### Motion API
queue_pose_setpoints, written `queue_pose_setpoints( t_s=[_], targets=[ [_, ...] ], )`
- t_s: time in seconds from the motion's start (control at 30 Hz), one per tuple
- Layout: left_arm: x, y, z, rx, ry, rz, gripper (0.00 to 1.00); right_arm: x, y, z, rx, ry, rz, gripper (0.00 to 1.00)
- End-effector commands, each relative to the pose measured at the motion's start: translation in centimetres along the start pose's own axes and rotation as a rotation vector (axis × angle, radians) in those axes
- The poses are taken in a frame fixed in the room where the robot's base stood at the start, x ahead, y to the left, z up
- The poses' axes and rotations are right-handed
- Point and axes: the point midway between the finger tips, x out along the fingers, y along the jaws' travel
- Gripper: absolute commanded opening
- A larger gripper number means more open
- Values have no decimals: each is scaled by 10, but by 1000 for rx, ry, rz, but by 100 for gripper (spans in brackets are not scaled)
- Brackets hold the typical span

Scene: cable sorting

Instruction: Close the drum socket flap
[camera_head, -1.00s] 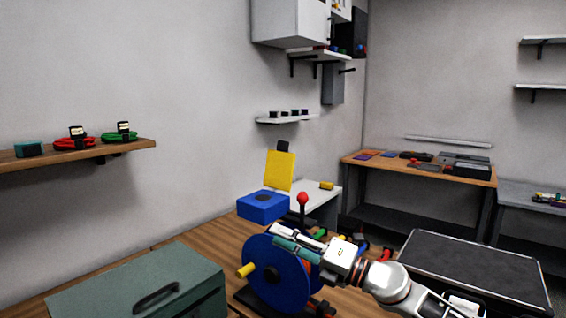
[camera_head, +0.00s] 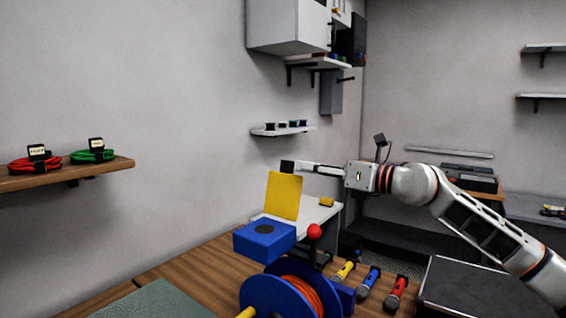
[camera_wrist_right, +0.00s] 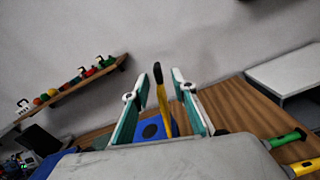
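The yellow drum socket flap (camera_head: 284,196) stands open and nearly upright on the blue socket box (camera_head: 262,243). It has a black tab (camera_head: 287,167) at its top edge. My right gripper (camera_head: 303,167) is level with the tab, its fingers pointing left at it. In the right wrist view the gripper (camera_wrist_right: 160,80) is open, and the flap (camera_wrist_right: 166,107) shows edge-on between the two fingers, with a gap on each side. The blue cable drum (camera_head: 270,294) with orange cable sits in front of the box. My left gripper is not in view.
A red ball-topped lever (camera_head: 314,232) stands right of the box. Several microphones, one of them red (camera_head: 396,293), lie on the wooden bench. A shelf (camera_head: 110,169) on the left wall holds red and green cable coils. A black-topped case (camera_head: 475,295) is at right.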

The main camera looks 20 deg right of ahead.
Motion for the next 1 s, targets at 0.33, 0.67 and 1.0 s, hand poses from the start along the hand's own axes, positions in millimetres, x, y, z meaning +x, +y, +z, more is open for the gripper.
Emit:
queue_pose_setpoints(
  t_s=[0.33, 0.67, 1.0],
  targets=[
    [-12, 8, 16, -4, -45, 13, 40, 50, 2, 2, 1, -1, 2, 26],
    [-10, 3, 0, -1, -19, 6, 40, 74, 0, 0, 1, 0, 1, 26],
    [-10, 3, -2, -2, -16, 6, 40, 74, 0, 0, 1, 0, 1, 0]
  ],
)
